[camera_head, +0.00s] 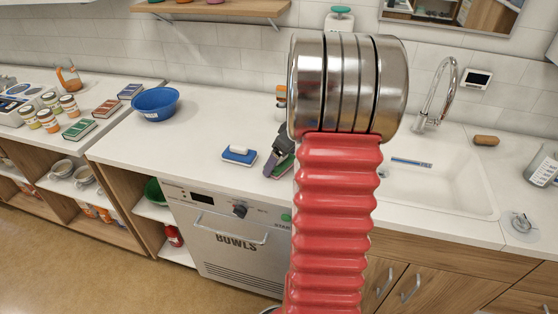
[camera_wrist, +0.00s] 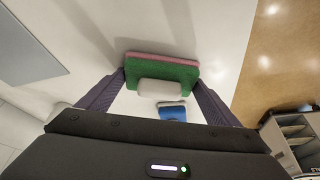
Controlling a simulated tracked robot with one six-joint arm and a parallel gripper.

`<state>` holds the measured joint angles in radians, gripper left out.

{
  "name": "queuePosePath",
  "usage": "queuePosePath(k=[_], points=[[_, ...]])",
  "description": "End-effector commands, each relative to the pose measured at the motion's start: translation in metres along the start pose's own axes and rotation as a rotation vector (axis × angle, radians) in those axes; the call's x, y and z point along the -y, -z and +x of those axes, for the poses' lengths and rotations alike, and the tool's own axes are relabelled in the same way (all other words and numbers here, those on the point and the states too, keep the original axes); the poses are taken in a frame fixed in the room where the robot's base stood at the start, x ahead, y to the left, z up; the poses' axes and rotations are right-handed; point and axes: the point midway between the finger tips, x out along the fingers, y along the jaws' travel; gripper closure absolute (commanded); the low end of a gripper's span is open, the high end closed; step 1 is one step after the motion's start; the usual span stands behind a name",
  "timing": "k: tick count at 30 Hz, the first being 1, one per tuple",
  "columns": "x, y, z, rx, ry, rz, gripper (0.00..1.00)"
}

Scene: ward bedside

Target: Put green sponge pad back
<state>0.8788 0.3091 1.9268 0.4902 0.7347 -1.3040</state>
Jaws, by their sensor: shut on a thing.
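The green sponge pad (camera_wrist: 177,72) has a pink edge layer and a pale block on one face. My gripper (camera_wrist: 158,80) is shut on it, one purple finger at each end. In the head view, my gripper (camera_head: 279,152) is just right of a blue and white pad (camera_head: 239,155), and the green pad (camera_head: 284,165) shows partly under it. The blue pad (camera_wrist: 172,112) looks smaller than the green one in the wrist view. I cannot tell whether the green pad touches the counter. My arm hides the counter behind it.
The white counter (camera_head: 207,120) is clear around the blue pad. A blue bowl (camera_head: 156,103) stands at the left, with jars and books beyond. A sink (camera_head: 437,185) with a tap lies at the right. A machine marked BOWLS (camera_head: 237,242) stands below the front edge.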

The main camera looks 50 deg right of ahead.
Motion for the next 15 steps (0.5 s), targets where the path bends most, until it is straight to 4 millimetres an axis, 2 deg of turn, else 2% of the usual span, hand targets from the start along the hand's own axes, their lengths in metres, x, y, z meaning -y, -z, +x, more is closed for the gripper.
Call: queuePosePath(k=[1, 7, 15], points=[[0.0002, -0.0006, 0.0011, 0.001, 0.001, 0.000, 0.14], [0.0001, -0.0004, 0.0008, 0.000, 0.000, 0.000, 0.00], [0.0000, 0.0001, -0.0002, 0.000, 0.000, 0.000, 0.00]])
